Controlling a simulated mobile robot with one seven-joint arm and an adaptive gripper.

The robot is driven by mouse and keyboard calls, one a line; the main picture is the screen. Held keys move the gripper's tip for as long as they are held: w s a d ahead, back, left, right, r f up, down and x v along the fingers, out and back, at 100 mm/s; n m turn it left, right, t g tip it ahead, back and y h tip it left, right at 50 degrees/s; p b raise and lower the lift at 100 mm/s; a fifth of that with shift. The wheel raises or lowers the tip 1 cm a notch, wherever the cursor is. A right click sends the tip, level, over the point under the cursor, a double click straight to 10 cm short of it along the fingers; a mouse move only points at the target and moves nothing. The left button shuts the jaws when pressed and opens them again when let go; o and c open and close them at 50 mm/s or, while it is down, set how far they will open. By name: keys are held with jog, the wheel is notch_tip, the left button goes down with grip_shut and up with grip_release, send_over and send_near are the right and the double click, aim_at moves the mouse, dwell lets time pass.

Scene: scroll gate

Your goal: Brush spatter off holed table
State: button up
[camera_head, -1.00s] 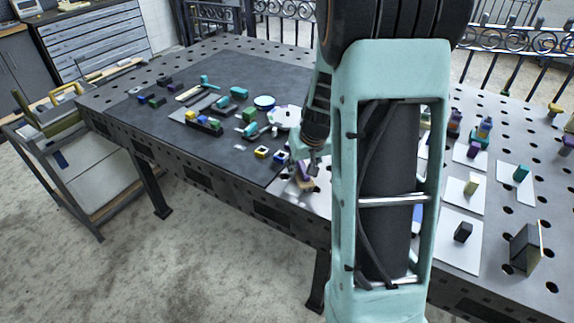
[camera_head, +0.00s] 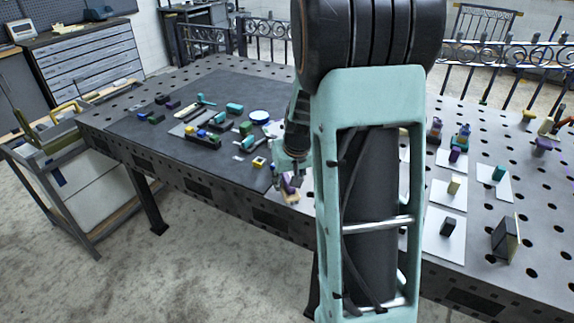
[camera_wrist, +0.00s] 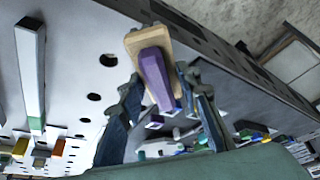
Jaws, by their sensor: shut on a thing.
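The holed table (camera_head: 485,212) is a grey metal bench with rows of round holes. My gripper (camera_head: 291,178) is over the front edge region of the table, left of my large arm link. In the wrist view my gripper (camera_wrist: 160,88) is shut on a brush: its purple grip (camera_wrist: 154,72) sits between the fingers, and its pale wooden block (camera_wrist: 142,40) lies beyond. The brush (camera_head: 290,196) shows low at the table's front in the head view. Bristles are hidden, and I cannot tell whether the brush touches the table. I cannot make out spatter.
A dark mat (camera_head: 120,122) with several small coloured blocks and tools covers the table's left part. White plates (camera_head: 446,250) with small blocks stand on the right, near a dark upright block (camera_head: 505,238). A cart (camera_head: 85,180) stands at the left, and a scroll railing (camera_head: 490,52) behind.

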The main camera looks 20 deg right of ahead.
jog(key=shift+r+p, duration=1.6)
jog(key=shift+r, duration=1.05)
